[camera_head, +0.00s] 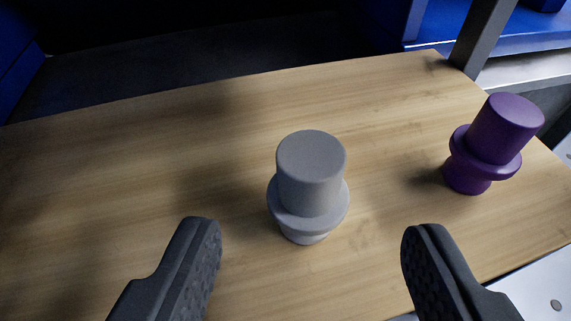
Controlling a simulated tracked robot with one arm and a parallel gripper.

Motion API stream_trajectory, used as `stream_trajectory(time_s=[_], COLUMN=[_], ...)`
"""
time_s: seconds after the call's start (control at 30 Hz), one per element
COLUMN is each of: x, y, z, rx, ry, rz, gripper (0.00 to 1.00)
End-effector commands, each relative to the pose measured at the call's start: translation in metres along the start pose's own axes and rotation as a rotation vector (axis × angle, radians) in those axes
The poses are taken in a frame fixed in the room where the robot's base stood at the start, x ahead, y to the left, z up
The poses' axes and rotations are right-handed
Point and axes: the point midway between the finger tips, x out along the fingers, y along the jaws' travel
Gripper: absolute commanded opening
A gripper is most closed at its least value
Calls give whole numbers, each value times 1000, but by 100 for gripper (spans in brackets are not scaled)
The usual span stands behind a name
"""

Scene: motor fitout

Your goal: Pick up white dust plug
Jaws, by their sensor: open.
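The white dust plug (311,172) looks light grey here and stands upright on a wooden board. It has a round cap, a wider collar below and a narrower foot. My gripper (308,240) is open, with one dark finger at the lower left and the other at the lower right. The plug stands beyond the fingertips, roughly centred in the gap between them. Neither finger appears to touch it.
A purple plug (496,140) of the same shape stands on the wooden board (130,190) to the right, near its right edge. A dark metal post (482,38) rises behind the board's far right corner. The board's left part is clear.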

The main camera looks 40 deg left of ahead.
Motion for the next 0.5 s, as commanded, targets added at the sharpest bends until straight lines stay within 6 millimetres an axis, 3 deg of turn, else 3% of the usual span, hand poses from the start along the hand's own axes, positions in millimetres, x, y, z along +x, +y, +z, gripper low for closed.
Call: stream_trajectory(time_s=[0.2, 0.5], x=[38, 55], y=[0, 1], z=[2, 2], rx=[0, 3], ry=[1, -1], rz=[0, 2], gripper=[55, 55])
